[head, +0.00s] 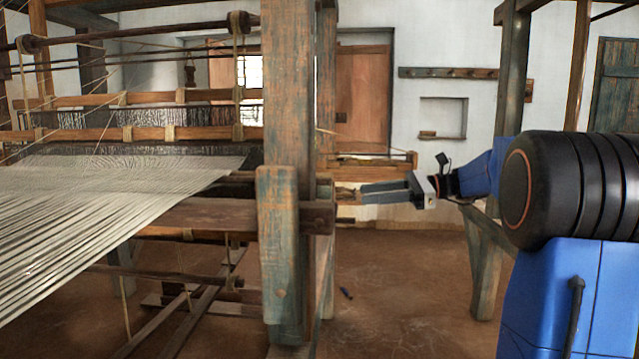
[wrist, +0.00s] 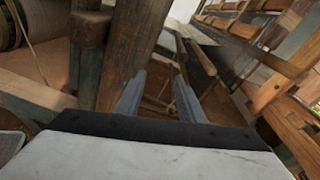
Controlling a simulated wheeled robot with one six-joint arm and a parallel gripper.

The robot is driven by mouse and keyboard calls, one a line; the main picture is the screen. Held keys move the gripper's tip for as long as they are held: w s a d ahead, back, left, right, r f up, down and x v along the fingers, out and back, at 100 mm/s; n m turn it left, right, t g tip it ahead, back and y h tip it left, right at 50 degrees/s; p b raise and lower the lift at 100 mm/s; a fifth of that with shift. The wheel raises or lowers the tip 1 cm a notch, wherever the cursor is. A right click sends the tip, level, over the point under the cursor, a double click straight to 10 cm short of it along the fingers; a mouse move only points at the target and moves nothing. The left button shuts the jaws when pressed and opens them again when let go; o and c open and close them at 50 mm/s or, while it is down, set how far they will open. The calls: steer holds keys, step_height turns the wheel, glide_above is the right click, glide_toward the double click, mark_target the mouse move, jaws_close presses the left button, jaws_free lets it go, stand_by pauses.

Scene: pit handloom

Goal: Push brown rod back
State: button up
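My gripper (head: 364,193) is at the right side of the loom's front post (head: 290,120), in the head view. In the wrist view my gripper (wrist: 159,77) shows two grey fingers standing apart with nothing held between them. A dark brown rod (head: 140,32) runs across the top of the loom, well to the left of and above my gripper. Another brown rod (head: 160,275) hangs low under the cloth. I cannot tell which rod the task means. I see no clear contact between my fingers and any rod.
The weathered post (wrist: 140,50) stands close beyond my left finger in the wrist view. Pale warp threads (head: 100,195) spread over the loom at left. A wooden batten frame (head: 365,157) sticks out just above my gripper. The earth floor (head: 400,290) below is mostly clear.

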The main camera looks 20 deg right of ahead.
mark_target(319, 182)
steer(key=w+d+r+m+y, duration=0.1)
steer(key=w+d+r, duration=0.1)
steer(key=d, duration=0.2)
steer(key=shift+t, duration=0.5)
steer(key=x, duration=1.7)
steer(key=shift+w+a+r, duration=0.1)
steer(key=shift+a+r, duration=0.1)
jaws_close()
